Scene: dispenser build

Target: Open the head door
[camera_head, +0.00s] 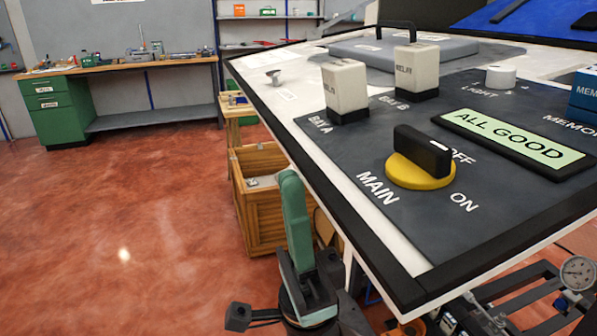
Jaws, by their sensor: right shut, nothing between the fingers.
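A grey flat lid (345,47) with a black bar handle (396,24) lies on the far part of the tilted panel (420,258). It looks closed. I cannot tell for sure whether it is the head door; no label reading so is legible. My right gripper (291,182) is at the lower middle, its green fingers pointing up, left of the panel's near edge. It is shut and empty, apart from the lid and the handle. My left gripper is not in view.
The panel carries a yellow MAIN knob (419,173), two white relay blocks (345,86) (415,69), a white LIGHT knob (501,76) and an ALL GOOD display (517,142). A wooden crate (264,216) stands behind my gripper. Open red floor lies left.

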